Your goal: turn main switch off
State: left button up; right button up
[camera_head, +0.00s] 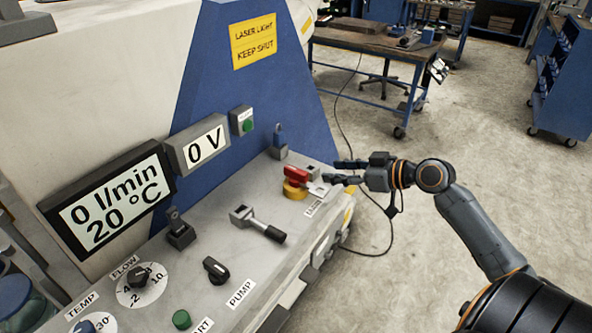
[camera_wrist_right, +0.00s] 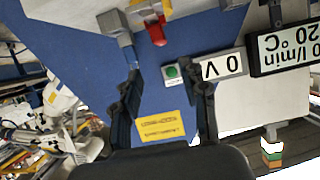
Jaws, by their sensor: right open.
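The main switch is a red rotary handle (camera_head: 296,174) on a yellow round base (camera_head: 294,190), at the right end of the grey console. In the right wrist view the red handle (camera_wrist_right: 157,32) shows near the top, with part of the yellow base (camera_wrist_right: 166,8) at the edge. My right gripper (camera_head: 338,172) is open and empty, just right of the handle in the head view. In the wrist view its two fingers (camera_wrist_right: 168,80) are spread apart, with the handle beyond their tips; no contact is visible. My left gripper is not in view.
A grey block with a blue padlock-like part (camera_head: 280,142) stands behind the switch. A black-gripped lever (camera_head: 262,225), a pump knob (camera_head: 216,269) and a flow dial (camera_head: 138,278) sit to the left. The displays read 0 V (camera_head: 205,146) and 0 l/min, 20 °C.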

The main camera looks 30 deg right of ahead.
aim_at(299, 170)
jog(key=p+x, duration=0.2)
jog(key=x, duration=1)
jog(key=shift+a+p, duration=0.1)
jog(key=shift+p, duration=0.3)
jog(key=shift+w+a+f, duration=0.2)
jog(key=shift+w+f, duration=0.15)
jog(key=shift+w, duration=0.15)
grip_shut()
